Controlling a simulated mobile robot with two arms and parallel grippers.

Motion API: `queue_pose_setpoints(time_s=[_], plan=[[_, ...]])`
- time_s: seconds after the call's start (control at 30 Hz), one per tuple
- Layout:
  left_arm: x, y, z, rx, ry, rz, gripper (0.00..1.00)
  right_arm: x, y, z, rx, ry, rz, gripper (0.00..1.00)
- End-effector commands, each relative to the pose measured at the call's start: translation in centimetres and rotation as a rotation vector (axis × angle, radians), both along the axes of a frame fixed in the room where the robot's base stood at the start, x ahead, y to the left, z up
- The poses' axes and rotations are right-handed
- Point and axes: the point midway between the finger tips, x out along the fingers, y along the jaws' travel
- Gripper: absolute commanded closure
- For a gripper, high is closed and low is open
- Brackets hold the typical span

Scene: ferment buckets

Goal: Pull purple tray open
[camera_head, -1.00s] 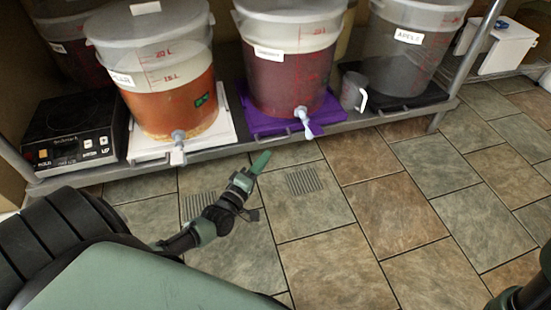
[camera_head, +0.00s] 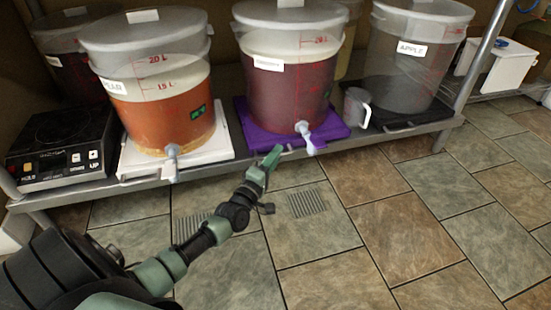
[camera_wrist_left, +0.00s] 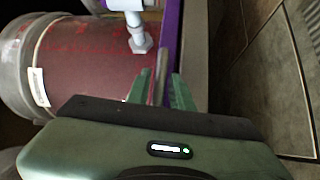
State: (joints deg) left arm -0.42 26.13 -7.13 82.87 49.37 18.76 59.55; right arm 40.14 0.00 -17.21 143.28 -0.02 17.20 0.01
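The purple tray (camera_head: 334,134) lies on the metal shelf under a bucket of dark red liquid (camera_head: 287,92). Its purple edge also shows in the left wrist view (camera_wrist_left: 172,38). My left gripper (camera_head: 273,158) is at the tray's front edge, left of the bucket's white spigot (camera_head: 305,137). In the left wrist view the two green fingers (camera_wrist_left: 160,90) are apart, with a thin grey bar between them that looks like the tray's handle. I cannot tell whether they touch it. My right gripper is not in view.
A white tray (camera_head: 140,164) with an orange bucket (camera_head: 165,105) stands to the left, beside a black hot plate (camera_head: 62,145). A grey cup (camera_head: 355,107) and a black tray (camera_head: 425,115) with the apple bucket (camera_head: 405,75) stand right. The tiled floor in front is clear.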

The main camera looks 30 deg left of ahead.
Motion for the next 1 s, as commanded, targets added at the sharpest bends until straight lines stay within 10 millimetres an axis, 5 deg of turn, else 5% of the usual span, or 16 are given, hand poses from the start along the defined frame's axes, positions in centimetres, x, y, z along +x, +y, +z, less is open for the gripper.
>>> queue_pose_setpoints(time_s=[0.13,0.23,1.0], plan=[[0.00,0.01,0.03,0.000,0.000,0.000,0.78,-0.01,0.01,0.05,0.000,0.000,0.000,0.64],[-0.01,0.00,0.02,0.000,0.000,0.000,1.00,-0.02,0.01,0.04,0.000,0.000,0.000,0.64],[-0.05,-0.03,-0.05,0.001,0.001,-0.001,1.00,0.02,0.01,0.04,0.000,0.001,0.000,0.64]])
